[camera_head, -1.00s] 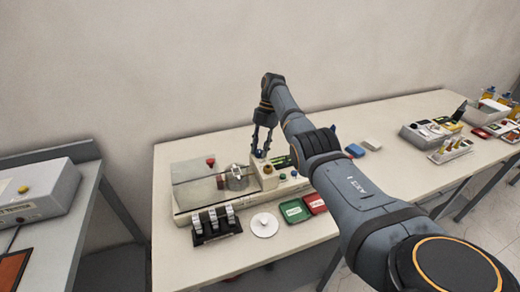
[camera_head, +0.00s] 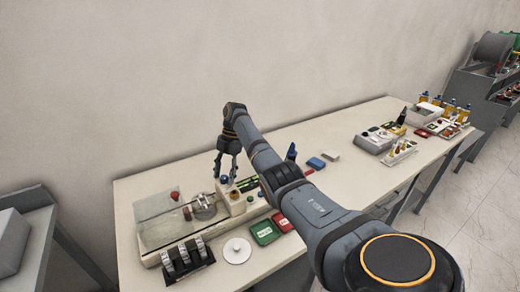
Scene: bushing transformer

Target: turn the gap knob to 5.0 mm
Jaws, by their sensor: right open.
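A cream test device (camera_head: 252,208) lies on the table, with a flat clear plate on its left side and a raised block carrying small knobs. A yellowish knob (camera_head: 235,195) is on the block. A small blue part (camera_head: 224,179) shows at the top of the block, between or behind my fingers. I cannot read any gap scale or tell surely which knob sets the gap. My right gripper (camera_head: 226,177) points down with fingers apart, over the block; I cannot tell if it touches anything. My left gripper is not in view.
A red knob (camera_head: 175,195) stands on the device's left part. In front are a black rack with metal pieces (camera_head: 184,259), a white disc (camera_head: 237,251) and a green tray (camera_head: 265,232). A blue block (camera_head: 316,163) lies to the right. Bottles and boxes stand at the far right.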

